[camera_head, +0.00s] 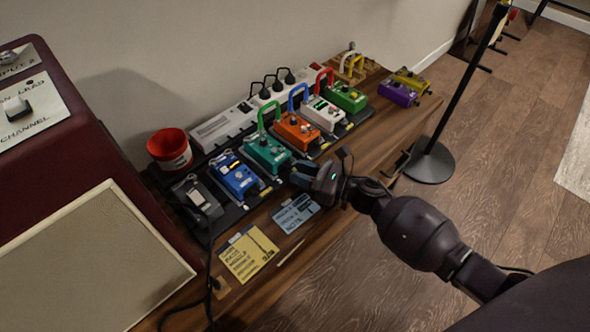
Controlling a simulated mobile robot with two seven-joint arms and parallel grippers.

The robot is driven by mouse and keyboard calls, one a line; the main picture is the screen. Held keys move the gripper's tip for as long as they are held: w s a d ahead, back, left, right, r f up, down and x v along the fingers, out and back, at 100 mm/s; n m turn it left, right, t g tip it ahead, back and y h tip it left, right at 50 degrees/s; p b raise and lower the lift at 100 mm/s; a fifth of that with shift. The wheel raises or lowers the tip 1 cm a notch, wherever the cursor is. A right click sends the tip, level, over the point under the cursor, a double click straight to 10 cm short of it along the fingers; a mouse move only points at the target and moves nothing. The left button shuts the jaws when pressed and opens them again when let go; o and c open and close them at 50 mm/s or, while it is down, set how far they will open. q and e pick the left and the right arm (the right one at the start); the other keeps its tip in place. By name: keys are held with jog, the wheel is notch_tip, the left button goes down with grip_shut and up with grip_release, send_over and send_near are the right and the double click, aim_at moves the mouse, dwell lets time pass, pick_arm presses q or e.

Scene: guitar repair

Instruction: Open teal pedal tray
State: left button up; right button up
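The teal pedal (265,152) sits on the black pedalboard between the blue pedal (236,178) and the orange pedal (297,130). A green cable arches up behind it. My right gripper (294,173) is at the front right of the teal pedal, low by the board's front edge, with its fingers pointing left toward the pedal. The fingers are small and dark, so I cannot tell whether they are apart or hold anything. The front of the teal pedal's tray is partly hidden by the gripper. My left gripper is not in view.
A white pedal (323,114), a green pedal (347,97) and a grey pedal (197,199) share the board. A red cup (170,148) and a power strip (226,126) stand behind. Yellow (249,254) and blue cards lie in front. A stand (430,162) is at right.

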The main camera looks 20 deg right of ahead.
jog(key=shift+x, duration=0.8)
grip_shut()
jog(key=shift+s+d, duration=0.35)
jog(key=shift+s, duration=0.65)
jog(key=shift+s+d, duration=0.35)
jog(key=shift+s, duration=0.6)
jog(key=shift+s+d, duration=0.35)
jog(key=shift+s, duration=0.65)
grip_release()
